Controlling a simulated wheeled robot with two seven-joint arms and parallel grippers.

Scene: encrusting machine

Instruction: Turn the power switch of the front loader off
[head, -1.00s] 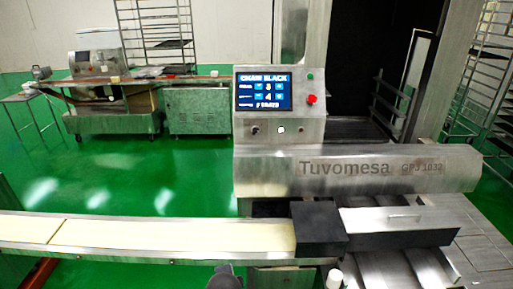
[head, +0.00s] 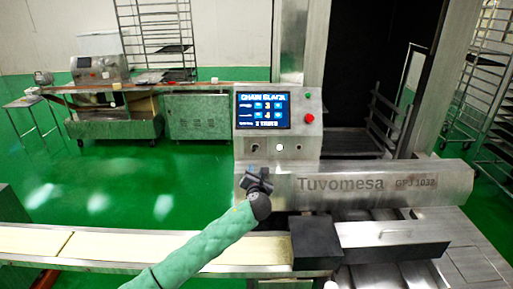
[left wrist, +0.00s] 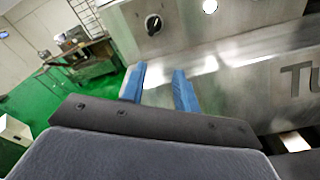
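The power switch is a small black rotary knob (head: 253,148) on the lower left of the steel control panel of the front loader (head: 340,183). In the left wrist view the knob (left wrist: 153,24) is at the top, beyond my fingers. Its exact setting is hard to tell. My left gripper (head: 258,180) is just below the panel in the head view, in front of the loader's sloping front cover. In the left wrist view its two blue fingers (left wrist: 159,86) are apart with nothing between them. The gripper is not touching the knob. My right gripper is not in view.
The panel also carries a lit blue screen (head: 263,110), a green button (head: 308,94), a red button (head: 309,118) and a white round button (head: 279,148). A conveyor (head: 110,245) runs below. A black box (head: 315,240) stands at its right end. Green floor lies open behind.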

